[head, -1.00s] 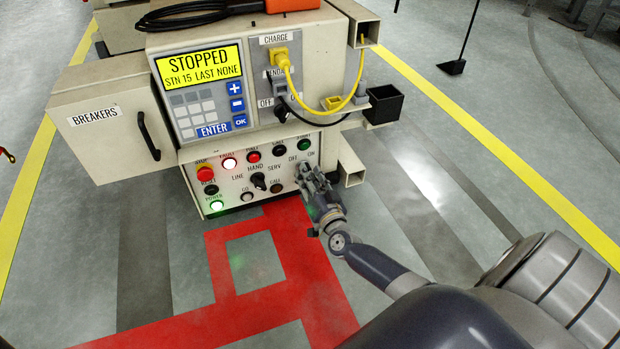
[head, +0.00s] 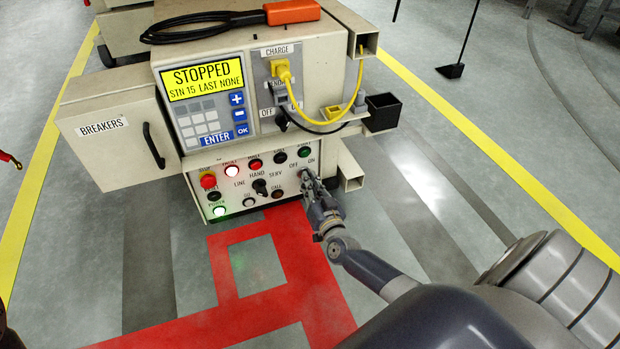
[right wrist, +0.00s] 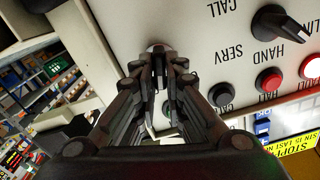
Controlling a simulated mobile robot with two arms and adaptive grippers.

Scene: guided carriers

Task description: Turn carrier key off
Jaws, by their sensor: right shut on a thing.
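The carrier's lower control panel (head: 232,196) faces me, with buttons, lamps and a black LINE/HAND/SERV selector (head: 260,186). The key switch is at the panel's right side, by the OFF and ON labels. My right gripper (head: 305,175) is at this switch, and its fingers cover most of it in the head view. In the right wrist view, the right gripper (right wrist: 159,58) has its fingertips together on the key, with the round silver switch collar (right wrist: 156,46) just beyond. The key's exact angle is hidden.
The yellow display (head: 203,79) reads STOPPED, STN 15 LAST NONE. A yellow charge cable (head: 297,108) hangs above the panel on the right. A black box (head: 383,111) and an open square tube (head: 351,176) stick out beside it.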

